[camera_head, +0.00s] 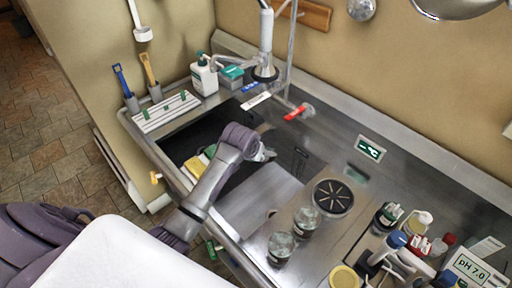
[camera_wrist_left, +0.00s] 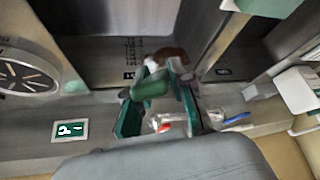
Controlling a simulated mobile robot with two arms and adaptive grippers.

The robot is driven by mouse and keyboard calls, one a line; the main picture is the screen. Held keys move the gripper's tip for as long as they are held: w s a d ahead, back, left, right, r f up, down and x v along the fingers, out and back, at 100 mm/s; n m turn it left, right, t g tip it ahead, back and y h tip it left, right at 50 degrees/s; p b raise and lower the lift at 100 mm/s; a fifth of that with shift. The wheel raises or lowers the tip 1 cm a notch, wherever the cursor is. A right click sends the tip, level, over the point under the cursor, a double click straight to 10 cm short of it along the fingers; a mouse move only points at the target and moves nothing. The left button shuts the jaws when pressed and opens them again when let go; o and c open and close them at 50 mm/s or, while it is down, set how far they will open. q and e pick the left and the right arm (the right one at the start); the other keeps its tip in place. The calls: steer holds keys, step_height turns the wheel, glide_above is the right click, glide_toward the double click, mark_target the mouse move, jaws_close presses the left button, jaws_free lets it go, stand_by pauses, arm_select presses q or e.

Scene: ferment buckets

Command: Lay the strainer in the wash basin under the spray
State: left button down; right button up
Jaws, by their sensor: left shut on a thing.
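My left gripper (camera_head: 264,153) reaches over the back part of the wash basin (camera_head: 235,112). In the left wrist view the fingers of my left gripper (camera_wrist_left: 158,108) are closed around a green handle (camera_wrist_left: 151,86). A small brown and pale rounded part (camera_wrist_left: 168,57) shows just beyond it; this looks like the strainer, mostly hidden by the fingers. I cannot tell whether it touches the basin. The spray tap (camera_head: 266,45) stands behind the basin's back edge. My right gripper is not in view.
A red-handled valve (camera_head: 296,113) sits on the back ledge near my gripper. A steel board (camera_head: 262,198) lies right of the dark opening. Two glass jars (camera_head: 306,222) and a round drain (camera_head: 333,197) are further right. Bottles crowd the right end.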

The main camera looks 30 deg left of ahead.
arm_select(q)
step_height(320, 180, down, 24)
steer(key=b, duration=1.1)
steer(key=shift+f+b, duration=0.25)
steer(key=shift+b, duration=0.15)
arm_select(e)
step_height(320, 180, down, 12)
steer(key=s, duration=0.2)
arm_select(q)
steer(key=shift+s, duration=0.15)
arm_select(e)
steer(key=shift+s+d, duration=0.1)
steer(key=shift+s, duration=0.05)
arm_select(q)
steer(key=shift+f+b, duration=0.3)
steer(key=shift+f, duration=0.35)
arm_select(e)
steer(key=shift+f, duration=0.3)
arm_select(q)
jaws_free()
steer(key=shift+r, duration=0.1)
